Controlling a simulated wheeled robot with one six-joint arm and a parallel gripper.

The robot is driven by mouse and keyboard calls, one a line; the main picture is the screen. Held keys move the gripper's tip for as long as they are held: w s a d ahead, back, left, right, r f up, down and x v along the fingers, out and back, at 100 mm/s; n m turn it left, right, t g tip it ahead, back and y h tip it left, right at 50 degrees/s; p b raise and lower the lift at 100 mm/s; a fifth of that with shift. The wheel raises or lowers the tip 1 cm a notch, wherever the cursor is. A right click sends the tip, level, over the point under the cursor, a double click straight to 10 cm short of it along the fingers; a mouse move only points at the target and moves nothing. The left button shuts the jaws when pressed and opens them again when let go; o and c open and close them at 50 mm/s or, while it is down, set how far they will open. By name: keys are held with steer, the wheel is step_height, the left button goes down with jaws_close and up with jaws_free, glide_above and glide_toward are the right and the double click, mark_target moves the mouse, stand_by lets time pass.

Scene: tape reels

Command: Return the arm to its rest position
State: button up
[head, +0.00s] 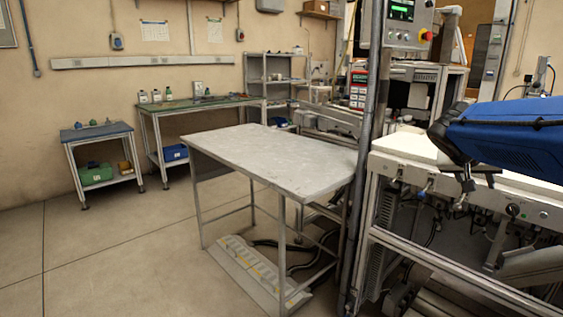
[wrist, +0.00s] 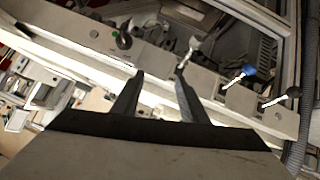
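My gripper shows in the wrist view (wrist: 159,73). Its two dark fingers stand apart with a gap between them, and nothing is held there. Beyond the fingertips are the white edge and grey knobbed front panel (wrist: 222,92) of a machine bench, seen tilted. I cannot tell the distance between the fingertips and the panel. In the head view, my blue arm section is at the right edge, over the white-topped machine bench (head: 405,143). My gripper cannot be made out clearly there.
A bare grey table (head: 270,155) stands left of the machine bench. A metal post (head: 368,150) rises between them, with a control box (head: 400,22) at its top. A green-topped bench (head: 205,104) and a small blue-topped table (head: 97,131) stand farther back. The floor at left is clear.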

steer(key=s+a+f+n+y, duration=0.4)
steer(key=s+a+f, duration=0.5)
steer(key=s+a, duration=0.2)
steer(key=s+a+f+n+y, duration=0.3)
steer(key=s+a+f+y, duration=0.2)
steer(key=s+a+f, duration=0.5)
steer(key=s+a, duration=0.2)
steer(key=shift+s+a+f+n+g, duration=0.15)
steer(key=shift+s+a+n+g, duration=0.15)
steer(key=shift+n, duration=0.1)
steer(key=shift+o, duration=0.4)
steer(key=shift+d, duration=0.15)
stand_by(0.4)
